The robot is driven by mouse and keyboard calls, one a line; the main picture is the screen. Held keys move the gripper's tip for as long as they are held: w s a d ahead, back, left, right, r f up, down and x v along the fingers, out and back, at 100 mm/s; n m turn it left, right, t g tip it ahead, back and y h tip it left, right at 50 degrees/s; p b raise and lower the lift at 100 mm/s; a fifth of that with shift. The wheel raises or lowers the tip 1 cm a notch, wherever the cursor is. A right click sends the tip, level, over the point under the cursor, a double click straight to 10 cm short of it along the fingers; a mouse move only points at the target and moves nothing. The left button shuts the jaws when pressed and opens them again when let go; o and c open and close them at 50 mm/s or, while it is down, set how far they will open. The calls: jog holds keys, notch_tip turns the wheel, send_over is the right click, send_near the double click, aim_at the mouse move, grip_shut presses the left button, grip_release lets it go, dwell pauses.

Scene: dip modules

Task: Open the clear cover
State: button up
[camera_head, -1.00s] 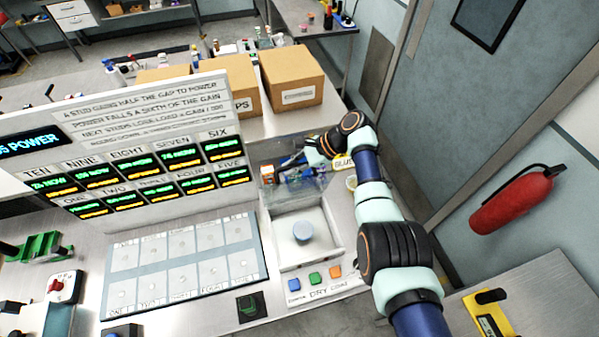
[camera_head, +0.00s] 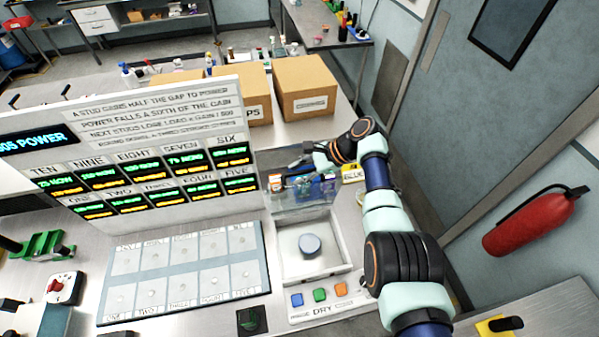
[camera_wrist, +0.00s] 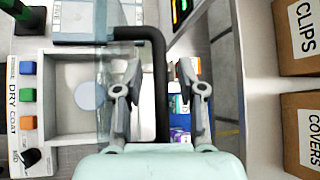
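The clear cover (camera_head: 300,198) is a see-through panel that looks raised, at the back edge of a white tray (camera_head: 340,262). In the wrist view the cover (camera_wrist: 108,122) shows as a faint strip beside one finger. A black bent bar (camera_wrist: 160,75), seemingly the cover's handle, runs between my gripper's fingers. My gripper (camera_wrist: 160,90) is open, with a wide gap between its fingertips; I cannot tell whether either finger touches the bar. In the head view my gripper (camera_head: 300,166) is small and partly lost against items behind the cover. A blue-grey round piece (camera_head: 309,245) lies in the tray.
Blue, green and orange buttons (camera_head: 319,295) line the tray's front. A panel of pads (camera_head: 185,270) and an upright display board (camera_head: 140,160) stand to the left. Cardboard boxes (camera_head: 305,88) stand behind. Several small containers (camera_wrist: 180,105) sit near my fingers.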

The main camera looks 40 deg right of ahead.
jog(key=v, duration=1.2)
